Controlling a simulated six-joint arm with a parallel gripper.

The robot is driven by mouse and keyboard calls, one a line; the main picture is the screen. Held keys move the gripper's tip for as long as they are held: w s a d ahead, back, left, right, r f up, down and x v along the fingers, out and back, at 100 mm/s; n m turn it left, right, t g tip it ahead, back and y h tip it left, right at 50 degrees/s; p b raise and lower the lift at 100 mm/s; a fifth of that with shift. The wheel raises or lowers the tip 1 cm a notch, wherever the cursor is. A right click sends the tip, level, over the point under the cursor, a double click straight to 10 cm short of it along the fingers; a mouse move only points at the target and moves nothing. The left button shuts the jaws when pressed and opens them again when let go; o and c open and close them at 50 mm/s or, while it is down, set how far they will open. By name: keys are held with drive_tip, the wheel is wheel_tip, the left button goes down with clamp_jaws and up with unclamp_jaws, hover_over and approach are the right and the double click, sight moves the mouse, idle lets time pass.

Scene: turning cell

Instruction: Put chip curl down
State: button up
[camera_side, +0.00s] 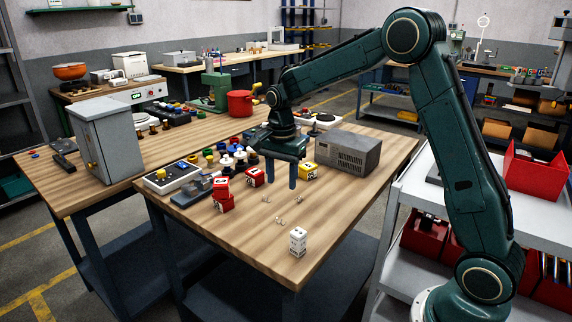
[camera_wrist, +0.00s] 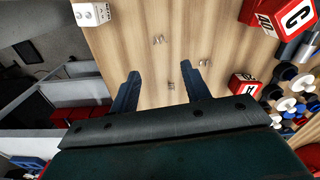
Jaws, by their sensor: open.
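Small silvery chip curls lie on the wooden table (camera_side: 335,205). One chip curl (camera_side: 278,221) is in front of my gripper (camera_side: 280,187), and others lie close by its fingers. In the wrist view a chip curl (camera_wrist: 158,39) lies beyond the fingertips, one (camera_wrist: 171,86) shows between the fingers, and one (camera_wrist: 204,62) is beside the right finger. My gripper (camera_wrist: 160,75) is open with its fingers pointing down, and nothing shows held. I cannot tell the exact height of the fingertips above the wood.
A white block (camera_side: 298,241) stands near the front edge. Red blocks (camera_side: 222,195) and a yellow block (camera_side: 310,171) stand around the gripper. A grey box (camera_side: 346,152) is behind right. Several coloured knobs (camera_side: 238,155) crowd behind left. The front right wood is clear.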

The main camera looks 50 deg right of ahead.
wheel_tip(320, 180, up, 2)
drive_tip(key=shift+r, duration=0.1)
idle(0.7)
drive_tip(key=s+a+r+n+t, duration=0.1)
drive_tip(key=s+a+r+n, duration=0.1)
drive_tip(key=s+r+n, duration=0.3)
drive_tip(key=s+a+r+n+t, duration=0.25)
drive_tip(key=s+r, duration=0.25)
drive_tip(key=s, duration=0.3)
drive_tip(key=s+a+n+t, duration=0.2)
drive_tip(key=s+n, duration=0.6)
drive_tip(key=s, duration=0.6)
drive_tip(key=shift+s+a, duration=0.2)
drive_tip(key=shift+a, duration=0.35)
drive_tip(key=shift+s+a+f+n, duration=0.1)
drive_tip(key=shift+s+f+n, duration=0.3)
drive_tip(key=shift+s, duration=0.25)
